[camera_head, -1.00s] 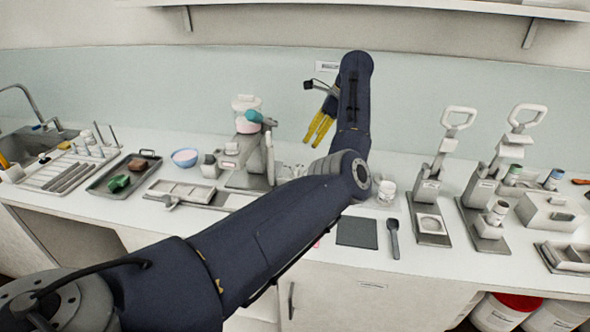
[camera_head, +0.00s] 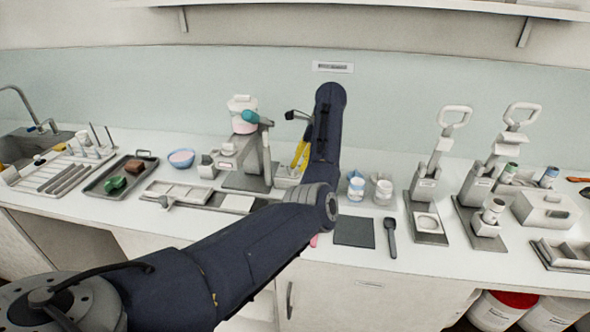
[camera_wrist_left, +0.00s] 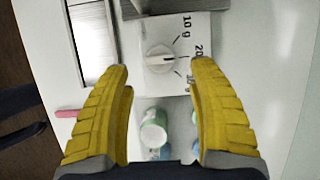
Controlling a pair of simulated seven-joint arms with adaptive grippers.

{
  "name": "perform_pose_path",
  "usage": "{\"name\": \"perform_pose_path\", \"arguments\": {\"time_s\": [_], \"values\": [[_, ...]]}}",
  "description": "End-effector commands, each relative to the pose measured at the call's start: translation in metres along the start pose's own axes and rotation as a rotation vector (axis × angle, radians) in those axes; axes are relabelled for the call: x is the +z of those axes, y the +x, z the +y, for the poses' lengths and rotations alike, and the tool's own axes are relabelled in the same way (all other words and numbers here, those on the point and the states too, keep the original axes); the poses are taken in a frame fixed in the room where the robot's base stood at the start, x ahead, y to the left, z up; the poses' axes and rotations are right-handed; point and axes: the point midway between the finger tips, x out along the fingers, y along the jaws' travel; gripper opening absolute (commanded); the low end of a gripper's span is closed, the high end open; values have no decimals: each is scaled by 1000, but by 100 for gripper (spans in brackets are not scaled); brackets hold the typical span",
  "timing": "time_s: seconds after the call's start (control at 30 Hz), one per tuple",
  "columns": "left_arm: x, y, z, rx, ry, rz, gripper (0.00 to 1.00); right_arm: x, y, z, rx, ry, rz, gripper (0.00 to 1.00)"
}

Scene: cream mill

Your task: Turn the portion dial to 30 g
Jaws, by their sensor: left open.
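The portion dial (camera_wrist_left: 160,58) is a round white knob on a white panel in the left wrist view. The panel carries the marks 10 g, 20 and, partly covered by a finger, a lower mark that looks like 30 g. The dark pointer line on the knob faces right, close to the 20 mark. My left gripper (camera_wrist_left: 160,70) is open, its yellow fingertips on either side of the dial with gaps; contact is not visible. In the head view my left gripper (camera_head: 302,154) points down beside the white mill (camera_head: 243,150), and my arm hides the dial. My right gripper is out of view.
Small jars (camera_head: 355,187) stand right of my forearm; a white-topped jar (camera_wrist_left: 153,133) lies between the fingers' bases in the wrist view. A dark mat (camera_head: 354,232) and a dark spoon (camera_head: 391,238) lie in front. Two presses (camera_head: 427,205) stand farther right.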

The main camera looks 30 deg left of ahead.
Motion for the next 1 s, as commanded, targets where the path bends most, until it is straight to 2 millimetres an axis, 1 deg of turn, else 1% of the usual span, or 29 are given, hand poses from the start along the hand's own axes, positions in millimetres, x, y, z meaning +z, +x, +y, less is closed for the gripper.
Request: {"name": "perform_pose_path", "arguments": {"time_s": [0.03, 0.2, 0.4, 0.6, 0.87, 1.0], "values": [[0, 9, 0, 2, 0, -3, 60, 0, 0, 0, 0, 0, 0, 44], [0, 30, 0, 1, 1, -3, 60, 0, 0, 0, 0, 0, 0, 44], [0, 44, 0, 0, 1, -1, 60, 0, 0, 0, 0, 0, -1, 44], [0, 48, 0, 0, 0, -1, 60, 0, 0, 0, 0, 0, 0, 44], [0, 48, 0, 0, 0, -1, 60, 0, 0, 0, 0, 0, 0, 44], [0, 48, 0, 0, 0, -1, 44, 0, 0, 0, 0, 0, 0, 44]]}}
